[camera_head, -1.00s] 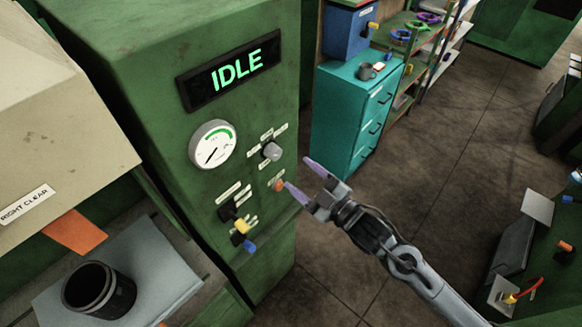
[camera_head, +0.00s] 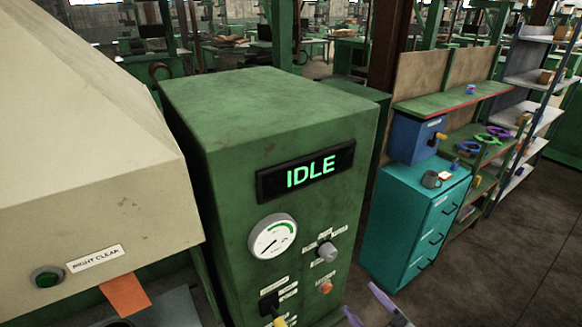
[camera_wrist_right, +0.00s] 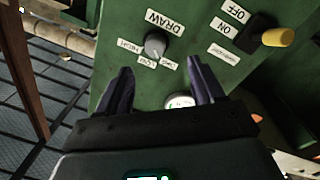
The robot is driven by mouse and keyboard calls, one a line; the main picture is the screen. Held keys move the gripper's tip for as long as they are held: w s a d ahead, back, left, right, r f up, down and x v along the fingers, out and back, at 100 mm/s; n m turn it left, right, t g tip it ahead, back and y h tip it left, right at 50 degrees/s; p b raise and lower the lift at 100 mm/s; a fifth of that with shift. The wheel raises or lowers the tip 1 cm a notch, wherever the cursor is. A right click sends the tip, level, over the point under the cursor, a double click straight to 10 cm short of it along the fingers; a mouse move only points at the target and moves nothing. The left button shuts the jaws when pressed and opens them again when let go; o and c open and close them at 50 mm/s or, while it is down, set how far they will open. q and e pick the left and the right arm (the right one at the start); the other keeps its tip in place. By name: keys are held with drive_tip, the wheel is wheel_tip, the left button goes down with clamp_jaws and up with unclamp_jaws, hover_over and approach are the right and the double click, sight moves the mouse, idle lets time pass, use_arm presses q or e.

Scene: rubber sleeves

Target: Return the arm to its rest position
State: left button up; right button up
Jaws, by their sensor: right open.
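My right gripper (camera_head: 360,297) shows only by its two purple fingers at the bottom edge of the head view, apart and empty. The rest of the right arm is out of that view. In the right wrist view the open fingers (camera_wrist_right: 160,68) point at the green cabinet's panel, with a grey knob (camera_wrist_right: 155,45) labelled DRAW showing between them. The gap between fingers and panel is hard to judge. The green cabinet (camera_head: 270,110) carries a lit IDLE display (camera_head: 310,174). My left gripper is not in view.
The cabinet front has a gauge (camera_head: 272,238), a knob (camera_head: 327,252), a red button (camera_head: 325,287) and a yellow-handled switch (camera_wrist_right: 275,37). A beige hood (camera_head: 90,150) is left. Floor (camera_head: 510,260) is open at the lower right.

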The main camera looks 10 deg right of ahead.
drive_tip(key=s+f+m+g+h, duration=0.6)
drive_tip(key=s+f+m+g, duration=0.5)
drive_tip(key=s+f, duration=0.85)
wheel_tip(320, 180, up, 20)
drive_tip(key=s+n+g+p, duration=0.2)
drive_tip(key=p, duration=1.6)
drive_tip(key=shift+f+g, duration=0.2)
drive_tip(key=shift+g, duration=0.1)
drive_tip(key=shift+d, duration=0.1)
